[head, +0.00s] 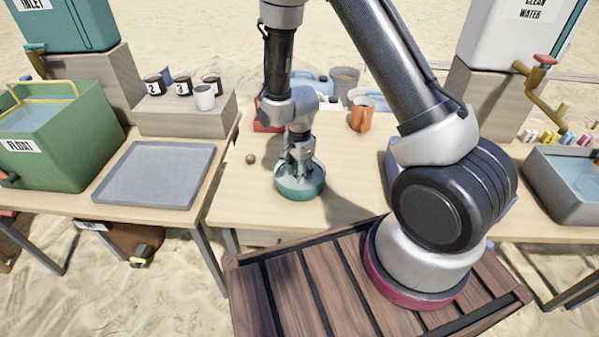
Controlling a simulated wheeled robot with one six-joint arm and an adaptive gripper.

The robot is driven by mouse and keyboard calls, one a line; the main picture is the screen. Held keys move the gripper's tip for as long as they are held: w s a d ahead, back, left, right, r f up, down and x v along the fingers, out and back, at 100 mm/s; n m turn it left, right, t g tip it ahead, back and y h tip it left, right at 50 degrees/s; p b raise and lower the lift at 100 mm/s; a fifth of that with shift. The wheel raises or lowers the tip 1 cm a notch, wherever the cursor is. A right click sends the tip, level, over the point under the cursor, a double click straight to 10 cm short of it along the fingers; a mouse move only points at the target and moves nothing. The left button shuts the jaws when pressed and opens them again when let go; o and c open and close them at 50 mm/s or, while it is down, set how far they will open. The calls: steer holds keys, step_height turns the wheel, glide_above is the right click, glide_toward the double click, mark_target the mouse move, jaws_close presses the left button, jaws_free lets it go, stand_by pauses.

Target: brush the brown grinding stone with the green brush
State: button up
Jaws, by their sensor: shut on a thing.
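My gripper (299,172) points down over a round teal bowl (301,194) on the middle table. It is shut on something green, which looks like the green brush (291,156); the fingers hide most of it. The brush's lower end is at or inside the bowl, and I cannot tell whether it touches anything there. A small round brown object (250,159) lies on the table left of the bowl. It may be the brown grinding stone, but it is too small to be sure.
A grey tray (156,175) and a green FLOAT tub (60,150) stand at left. An orange mug (362,114) and a grey bucket (344,78) stand behind the bowl. A grey basin (568,205) is at right. The table front left of the bowl (235,200) is clear.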

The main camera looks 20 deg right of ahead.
steer(key=shift+s+a+r, duration=0.1)
steer(key=shift+s+a, duration=0.1)
steer(key=shift+s, duration=0.6)
steer(key=shift+w+d, duration=0.2)
steer(key=shift+w, duration=0.35)
steer(key=shift+w+d, duration=0.15)
steer(key=shift+w, duration=0.35)
steer(key=shift+s+a, duration=0.2)
steer(key=shift+s, duration=0.35)
steer(key=shift+s+a, duration=0.15)
steer(key=shift+s, duration=0.35)
steer(key=shift+w+d, duration=0.15)
steer(key=shift+w, duration=0.35)
steer(key=shift+w+d, duration=0.15)
steer(key=shift+w, duration=0.35)
steer(key=shift+s+a, duration=0.15)
steer(key=shift+s, duration=0.35)
steer(key=shift+s+a, duration=0.15)
steer(key=shift+s, duration=0.35)
steer(key=shift+w+d, duration=0.2)
steer(key=shift+w, duration=0.35)
steer(key=shift+w+d, duration=0.15)
steer(key=shift+w, duration=0.35)
